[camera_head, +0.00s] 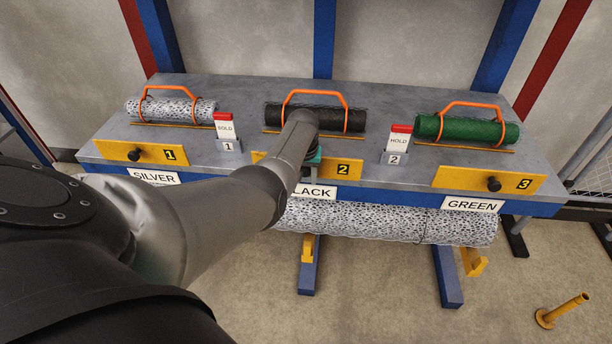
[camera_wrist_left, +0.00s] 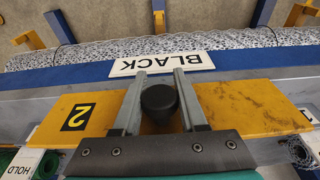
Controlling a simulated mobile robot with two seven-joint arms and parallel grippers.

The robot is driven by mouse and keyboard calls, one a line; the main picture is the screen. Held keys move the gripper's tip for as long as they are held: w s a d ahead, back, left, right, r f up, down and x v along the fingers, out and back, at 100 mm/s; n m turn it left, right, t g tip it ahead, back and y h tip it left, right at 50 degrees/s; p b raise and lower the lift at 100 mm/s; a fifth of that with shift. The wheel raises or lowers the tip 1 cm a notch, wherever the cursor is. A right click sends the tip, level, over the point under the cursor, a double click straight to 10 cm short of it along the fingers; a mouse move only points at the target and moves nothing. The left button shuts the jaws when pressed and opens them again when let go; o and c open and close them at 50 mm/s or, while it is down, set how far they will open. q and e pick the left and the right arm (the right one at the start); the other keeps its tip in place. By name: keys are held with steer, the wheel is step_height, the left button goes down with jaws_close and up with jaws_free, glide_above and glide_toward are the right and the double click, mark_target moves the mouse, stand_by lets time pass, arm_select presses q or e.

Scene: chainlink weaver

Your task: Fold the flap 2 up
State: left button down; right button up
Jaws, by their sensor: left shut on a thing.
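Flap 2 (camera_head: 345,170) is a yellow panel along the bench's front edge, below the black mesh roll (camera_head: 335,117). It lies at much the same slant as the flaps on either side. My arm covers its left half in the head view. In the left wrist view, flap 2 (camera_wrist_left: 250,105) spans the picture, with its black round knob (camera_wrist_left: 160,103) in the middle. My left gripper (camera_wrist_left: 158,78) has one finger on each side of this knob and is shut on it. In the head view the left gripper (camera_head: 308,168) is mostly hidden behind its wrist.
Flap 1 (camera_head: 125,151) and flap 3 (camera_head: 515,182) sit on either side. A SOLD tag (camera_head: 224,130) and a HOLD tag (camera_head: 398,138) stand between flaps. The BLACK sign (camera_wrist_left: 160,63) is just below flap 2. A grey mesh roll (camera_head: 460,228) hangs under the bench front.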

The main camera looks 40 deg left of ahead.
stand_by(0.7)
arm_select(q)
steer(key=shift+c, duration=2.4)
jaws_free()
steer(key=shift+w+a, duration=0.1)
steer(key=shift+r, duration=0.5)
steer(key=p+v, duration=0.3)
steer(key=v, duration=0.2)
steer(key=shift+r+p, duration=0.1)
steer(key=shift+p, duration=0.3)
steer(key=a+p+v, duration=0.1)
steer(key=p+v, duration=0.1)
steer(key=v, duration=0.7)
steer(key=shift+w+d+p, duration=0.15)
steer(key=shift+d+p, duration=0.15)
steer(key=shift+d, duration=0.15)
steer(key=shift+r, duration=0.1)
